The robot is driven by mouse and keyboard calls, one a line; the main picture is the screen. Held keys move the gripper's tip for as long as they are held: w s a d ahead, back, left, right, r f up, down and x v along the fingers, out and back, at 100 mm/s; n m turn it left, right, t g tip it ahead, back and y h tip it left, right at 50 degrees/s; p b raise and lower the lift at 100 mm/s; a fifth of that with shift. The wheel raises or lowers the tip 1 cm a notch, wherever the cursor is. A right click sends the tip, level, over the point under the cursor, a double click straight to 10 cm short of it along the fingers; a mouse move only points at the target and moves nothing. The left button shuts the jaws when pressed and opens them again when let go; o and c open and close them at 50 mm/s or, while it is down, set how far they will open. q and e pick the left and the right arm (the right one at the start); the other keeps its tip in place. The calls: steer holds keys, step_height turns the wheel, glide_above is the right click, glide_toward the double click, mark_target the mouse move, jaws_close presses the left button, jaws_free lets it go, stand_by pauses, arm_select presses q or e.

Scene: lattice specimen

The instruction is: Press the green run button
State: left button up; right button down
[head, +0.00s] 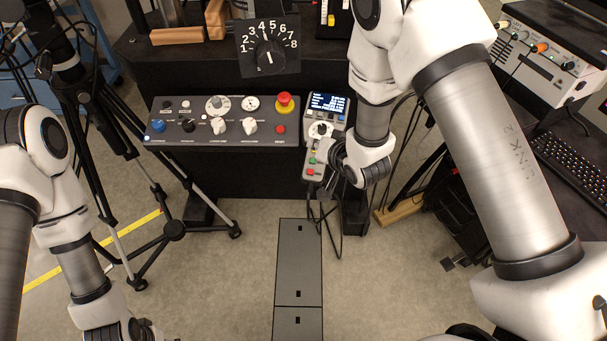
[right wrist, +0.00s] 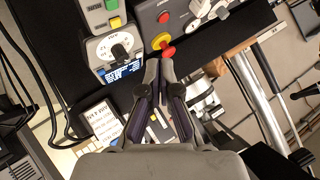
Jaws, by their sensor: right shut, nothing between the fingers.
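A grey handheld control unit (head: 338,103) with a blue screen, a dial and a column of coloured buttons stands at the right end of the console. Its green button (head: 312,161) sits above a red one; I cannot read their labels. In the right wrist view the green button (right wrist: 112,4) is at the top edge, beyond a yellow button. My right gripper (head: 328,152) is shut and empty, in front of the unit's lower right side, partly covering it. Its fingertips (right wrist: 160,68) show apart from the green button. My left gripper (head: 148,330) is at the bottom left, mostly cut off.
The sloped console (head: 180,105) carries knobs, a red emergency stop (head: 285,101) and a red reset button (head: 280,129). A numbered dial plate (head: 268,58) stands behind it. A black tripod (head: 174,229) is at left. Cables hang below my right gripper. A keyboard (head: 575,165) is at right.

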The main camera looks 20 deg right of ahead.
steer(key=b, duration=0.6)
glide_above(314, 166)
steer(key=f, duration=0.7)
steer(key=shift+s, duration=0.4)
arm_select(q)
step_height(314, 166, down, 7)
steer(key=shift+w+d+b, duration=0.15)
steer(key=shift+w+b, duration=0.25)
steer(key=shift+b, duration=0.05)
arm_select(e)
steer(key=shift+w+f, duration=0.2)
steer(key=shift+f, duration=0.3)
steer(key=shift+f, duration=0.1)
arm_select(q)
steer(key=shift+f, duration=0.2)
arm_select(e)
steer(key=shift+w+f, duration=0.1)
steer(key=shift+f, duration=0.2)
